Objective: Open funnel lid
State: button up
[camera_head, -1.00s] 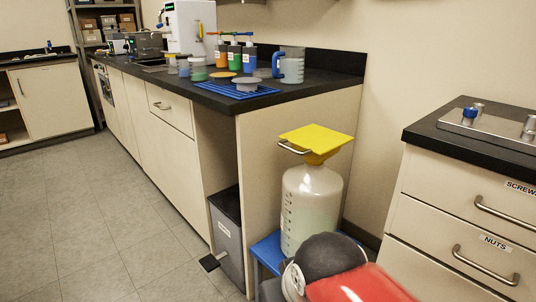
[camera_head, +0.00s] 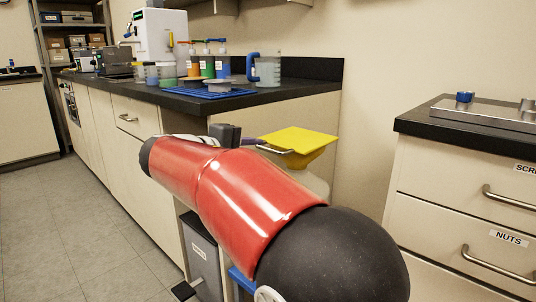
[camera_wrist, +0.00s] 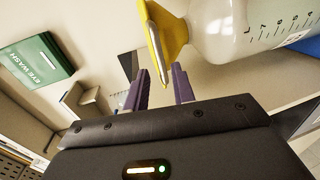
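The yellow funnel lid (camera_head: 300,139) sits closed and flat on the funnel atop the large pale carboy (camera_head: 318,183). The lid's metal handle (camera_head: 273,149) sticks out at its left edge. In the wrist view the lid (camera_wrist: 168,28) is at the top, with its handle (camera_wrist: 151,70) reaching down toward my fingers. My gripper (camera_wrist: 160,88) is open, its two purple fingers apart, with the handle's end at or just before the gap. I cannot tell whether they touch.
The black-topped bench (camera_head: 290,91) behind holds bottles, a jug and a blue mat. A drawer cabinet (camera_head: 450,190) stands at the right. A grey pedal bin (camera_head: 199,250) is below the bench. The floor at left is clear.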

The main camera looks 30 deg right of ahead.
aim_at(267, 149)
jog(key=x, duration=0.5)
jog(key=shift+w+d, duration=0.1)
jog(key=shift+d, duration=0.3)
grip_shut()
